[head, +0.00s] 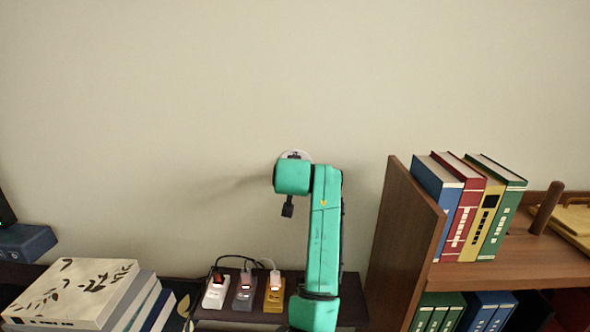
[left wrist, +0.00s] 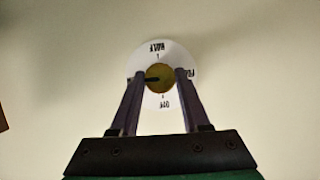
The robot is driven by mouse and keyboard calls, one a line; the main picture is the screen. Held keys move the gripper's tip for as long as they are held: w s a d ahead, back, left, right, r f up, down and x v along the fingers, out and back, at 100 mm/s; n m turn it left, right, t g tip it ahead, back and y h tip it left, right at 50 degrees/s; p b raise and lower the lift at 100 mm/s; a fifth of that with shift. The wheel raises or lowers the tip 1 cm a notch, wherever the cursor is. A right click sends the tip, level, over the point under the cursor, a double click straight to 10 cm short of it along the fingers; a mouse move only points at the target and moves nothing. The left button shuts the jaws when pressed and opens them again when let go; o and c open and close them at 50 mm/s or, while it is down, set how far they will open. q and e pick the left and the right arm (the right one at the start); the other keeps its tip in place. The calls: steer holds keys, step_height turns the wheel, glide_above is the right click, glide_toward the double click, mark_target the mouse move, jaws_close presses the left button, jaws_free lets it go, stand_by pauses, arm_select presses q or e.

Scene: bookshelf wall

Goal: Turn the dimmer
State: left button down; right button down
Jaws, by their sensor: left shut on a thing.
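The dimmer is a round white plate (left wrist: 160,53) on the wall with a brass-coloured knob (left wrist: 160,73) at its centre. The plate has HALF, OFF and partly covered lettering at the right, and the printing looks upside down in the left wrist view. A dark pointer on the knob points left in that view. My left gripper (left wrist: 161,76) is shut on the knob, one finger on each side. In the head view only the plate's upper rim (head: 294,153) shows above my green left arm, which hides the knob and the fingers. My right gripper is out of view.
A low shelf below holds white (head: 215,293), grey (head: 244,294) and yellow (head: 274,297) socket blocks with plugs and cables. A book stack (head: 75,290) lies at left. A wooden bookcase (head: 405,230) with upright books stands right. The wall around the dimmer is clear.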

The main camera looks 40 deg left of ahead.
arm_select(q)
steer(key=shift+f, duration=0.35)
steer(key=shift+c, duration=1.9)
jaws_free()
steer(key=shift+r, duration=0.1)
steer(key=shift+r, duration=0.15)
steer(key=b+v, duration=0.3)
steer(key=v, duration=1.1)
steer(key=shift+s+r, duration=0.15)
steer(key=shift+s, duration=0.05)
steer(key=shift+d, duration=0.1)
